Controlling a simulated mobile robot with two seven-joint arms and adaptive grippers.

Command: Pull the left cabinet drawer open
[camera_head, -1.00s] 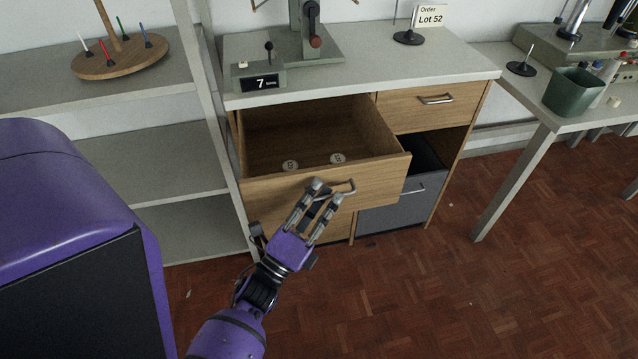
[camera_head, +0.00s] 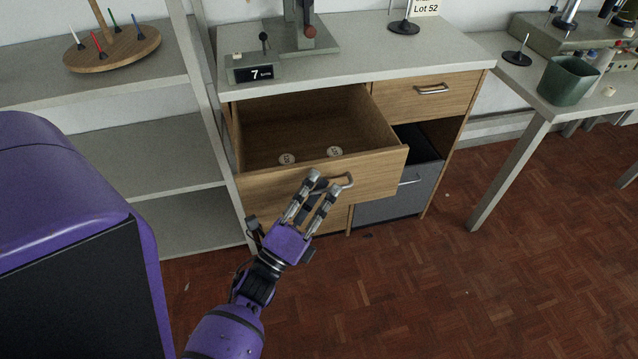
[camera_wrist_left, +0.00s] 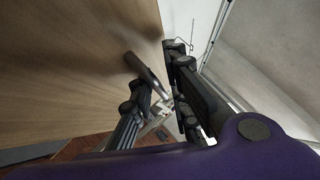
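The left cabinet drawer (camera_head: 270,194) has a wood front and is pulled well out of the cabinet. Two round pale pieces marked with numbers, one (camera_head: 287,160) and another (camera_head: 334,152), lie inside it. Its metal bar handle (camera_head: 345,182) also shows in the left wrist view (camera_wrist_left: 147,72). My left gripper (camera_head: 324,182) is at the handle, in front of the drawer. Its two fingers stand apart, with part of the handle seen between and behind them in the left wrist view (camera_wrist_left: 160,65). Whether they touch it is unclear. My right gripper is not in view.
The cabinet's right drawer (camera_head: 415,97) is shut, above an open bay with a grey bin (camera_head: 395,197). A shelf unit (camera_head: 180,220) stands close on the left. A table with a green cup (camera_head: 568,80) is at right. The floor (camera_head: 400,290) in front is clear.

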